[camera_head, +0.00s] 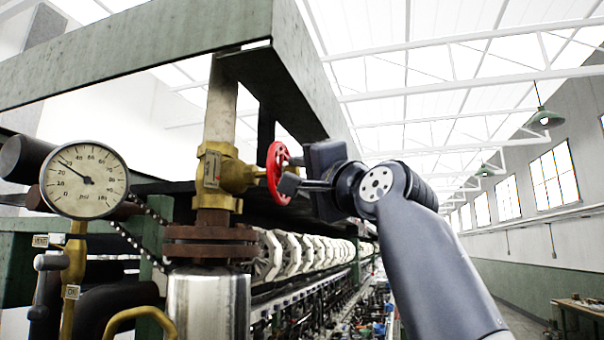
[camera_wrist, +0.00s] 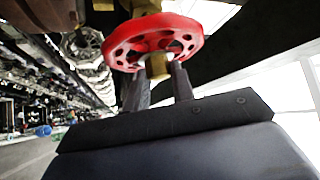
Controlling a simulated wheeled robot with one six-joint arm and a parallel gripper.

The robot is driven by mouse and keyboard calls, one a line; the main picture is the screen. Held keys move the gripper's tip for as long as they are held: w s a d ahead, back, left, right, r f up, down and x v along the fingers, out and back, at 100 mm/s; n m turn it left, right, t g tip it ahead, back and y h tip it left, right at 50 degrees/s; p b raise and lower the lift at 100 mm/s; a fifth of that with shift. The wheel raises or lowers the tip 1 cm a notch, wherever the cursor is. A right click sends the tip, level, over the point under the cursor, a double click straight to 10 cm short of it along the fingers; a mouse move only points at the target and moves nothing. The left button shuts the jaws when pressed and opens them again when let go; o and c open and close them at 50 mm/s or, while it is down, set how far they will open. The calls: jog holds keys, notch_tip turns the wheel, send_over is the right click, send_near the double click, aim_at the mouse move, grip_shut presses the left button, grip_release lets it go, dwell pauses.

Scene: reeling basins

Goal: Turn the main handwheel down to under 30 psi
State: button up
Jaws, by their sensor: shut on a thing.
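The red handwheel (camera_head: 277,173) is on the right side of a brass valve (camera_head: 222,172) on a vertical pipe. In the wrist view the handwheel (camera_wrist: 155,40) shows its holed face and a square brass hub (camera_wrist: 158,67). My gripper (camera_head: 290,184) reaches it from the right. Its two fingers (camera_wrist: 158,85) sit on either side of the hub, shut on the handwheel's centre. The round pressure gauge (camera_head: 86,180) at the left is marked psi. Its needle points up and left, between the 20 and 40 marks; the exact value is unclear.
Tagged brass fittings with a grey lever (camera_head: 46,262) stand under the gauge. A rusty flange (camera_head: 211,243) and a steel cylinder (camera_head: 209,300) are below the valve. A green beam (camera_head: 140,45) runs overhead. Long machinery rows extend behind; the aisle at right looks open.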

jog(key=shift+m+g+h, duration=0.4)
jog(key=shift+m+h, duration=0.2)
jog(key=shift+m, duration=0.3)
jog(key=o, duration=1)
jog(key=b+v, duration=0.4)
jog(key=v, duration=0.7)
jog(key=shift+a+b, duration=0.1)
jog(key=shift+b, duration=0.2)
jog(key=shift+w, duration=0.1)
